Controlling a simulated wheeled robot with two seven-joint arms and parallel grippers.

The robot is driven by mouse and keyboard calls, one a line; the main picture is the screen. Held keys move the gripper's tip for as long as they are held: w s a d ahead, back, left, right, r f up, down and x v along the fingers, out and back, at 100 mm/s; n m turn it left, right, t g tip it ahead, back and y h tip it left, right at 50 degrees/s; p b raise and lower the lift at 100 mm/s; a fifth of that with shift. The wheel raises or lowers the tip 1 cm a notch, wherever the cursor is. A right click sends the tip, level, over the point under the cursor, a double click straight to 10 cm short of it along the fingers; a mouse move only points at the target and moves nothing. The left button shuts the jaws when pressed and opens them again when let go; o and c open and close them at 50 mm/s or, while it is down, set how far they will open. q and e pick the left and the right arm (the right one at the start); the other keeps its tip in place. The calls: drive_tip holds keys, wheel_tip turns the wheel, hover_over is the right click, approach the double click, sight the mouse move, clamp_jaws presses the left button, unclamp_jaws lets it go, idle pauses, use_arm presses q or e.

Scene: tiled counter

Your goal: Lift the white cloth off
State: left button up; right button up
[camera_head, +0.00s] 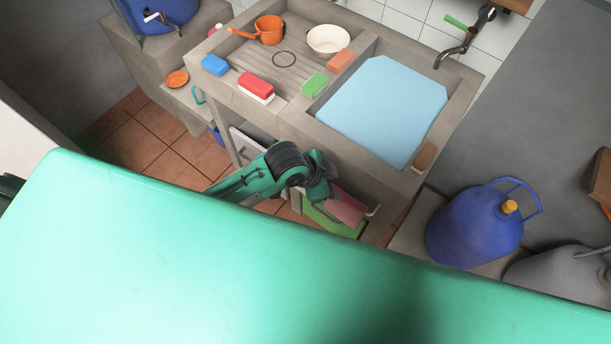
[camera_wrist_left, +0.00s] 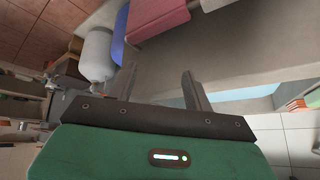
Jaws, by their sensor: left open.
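I cannot make out a clear white cloth in either view. A pale white piece (camera_head: 246,146) shows under the counter behind my left arm, partly hidden; I cannot tell whether it is cloth. A pink cloth-like piece (camera_head: 346,208) hangs at the counter's front, just beyond my left gripper (camera_head: 324,171). In the left wrist view the pink piece (camera_wrist_left: 157,14) is at the top, apart from the fingers. There my left gripper (camera_wrist_left: 159,72) is open, with nothing between its fingers. My right gripper is not in view.
The sink basin (camera_head: 384,110) has a flat light blue surface. A drainboard (camera_head: 281,75) holds an orange pan (camera_head: 269,29), a cream bowl (camera_head: 328,40) and several sponges. A blue jug (camera_head: 474,228) stands right. A green piece (camera_head: 330,222) lies below the pink one.

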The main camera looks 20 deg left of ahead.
use_arm(q)
drive_tip(key=w+a+r+m+g+y, duration=0.1)
drive_tip(key=w+a+m+g, duration=0.1)
drive_tip(key=w+a+m, duration=0.3)
drive_tip(key=w+a+r+m+g+y, duration=0.1)
drive_tip(key=a+m, duration=0.3)
drive_tip(key=a, duration=0.3)
drive_tip(key=p+x, duration=0.1)
drive_tip(key=x, duration=0.5)
drive_tip(key=a+p+x, duration=0.1)
drive_tip(key=x, duration=0.2)
drive_tip(key=shift+s+f+p, duration=0.15)
drive_tip(key=shift+s+p, duration=0.05)
drive_tip(key=shift+p, duration=0.1)
drive_tip(key=f, duration=0.1)
drive_tip(key=f+p, duration=0.1)
drive_tip(key=f, duration=0.1)
drive_tip(key=shift+w+d, duration=0.1)
drive_tip(key=shift+w, duration=0.25)
drive_tip(key=shift+x, duration=0.75)
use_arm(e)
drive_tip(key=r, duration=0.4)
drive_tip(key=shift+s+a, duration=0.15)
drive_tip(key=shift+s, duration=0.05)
